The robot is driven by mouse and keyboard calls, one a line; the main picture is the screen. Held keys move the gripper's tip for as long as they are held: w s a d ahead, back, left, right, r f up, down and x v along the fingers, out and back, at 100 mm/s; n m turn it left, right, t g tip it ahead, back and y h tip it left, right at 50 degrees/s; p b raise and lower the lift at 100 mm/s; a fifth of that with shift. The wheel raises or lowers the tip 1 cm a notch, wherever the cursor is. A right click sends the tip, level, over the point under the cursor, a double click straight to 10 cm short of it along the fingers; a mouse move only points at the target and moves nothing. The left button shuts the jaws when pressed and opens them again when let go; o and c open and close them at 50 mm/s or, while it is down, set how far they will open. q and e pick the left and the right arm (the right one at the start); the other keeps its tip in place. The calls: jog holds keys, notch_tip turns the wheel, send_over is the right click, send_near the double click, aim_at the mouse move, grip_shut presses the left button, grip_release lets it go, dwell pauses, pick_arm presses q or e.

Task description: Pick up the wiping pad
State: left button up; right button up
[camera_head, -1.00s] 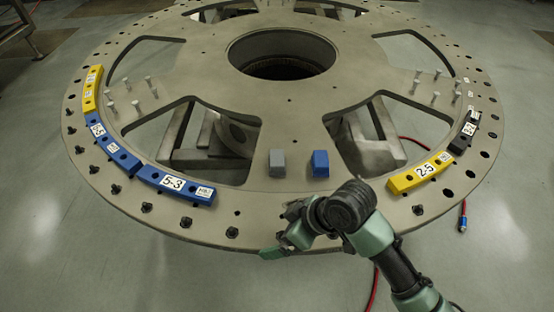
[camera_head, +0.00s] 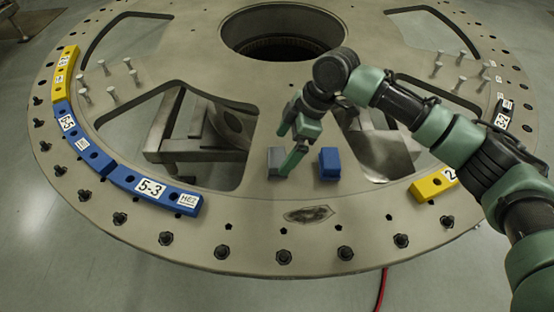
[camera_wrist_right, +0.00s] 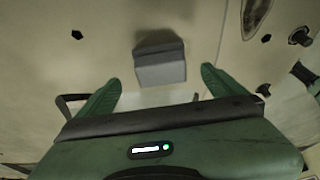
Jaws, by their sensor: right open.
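Two small blocks sit on the metal ring plate near its front: a grey one (camera_head: 274,159) and a blue one (camera_head: 329,166) to its right. I cannot tell for sure which is the wiping pad. My right gripper (camera_head: 283,152) is open and empty, reaching down at the grey block, with one finger in front of it in the head view. In the right wrist view the grey block (camera_wrist_right: 160,67) lies just ahead of the gap between the two green fingertips. My left gripper is not in view.
The turret plate (camera_head: 255,235) has cut-outs, bolts and holes. A dark stain (camera_head: 309,214) lies in front of the blocks. Blue and yellow segments, one marked 5-3 (camera_head: 155,192), line the left rim. A yellow segment (camera_head: 430,187) sits at right, partly behind my arm.

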aim_at(276, 156)
jog(key=p+x, duration=0.1)
jog(key=x, duration=0.2)
jog(key=shift+a+f, duration=0.3)
jog(key=shift+a, duration=0.05)
jog(key=shift+a+f, duration=0.1)
jog(key=shift+f, duration=0.3)
jog(key=c, duration=1.5)
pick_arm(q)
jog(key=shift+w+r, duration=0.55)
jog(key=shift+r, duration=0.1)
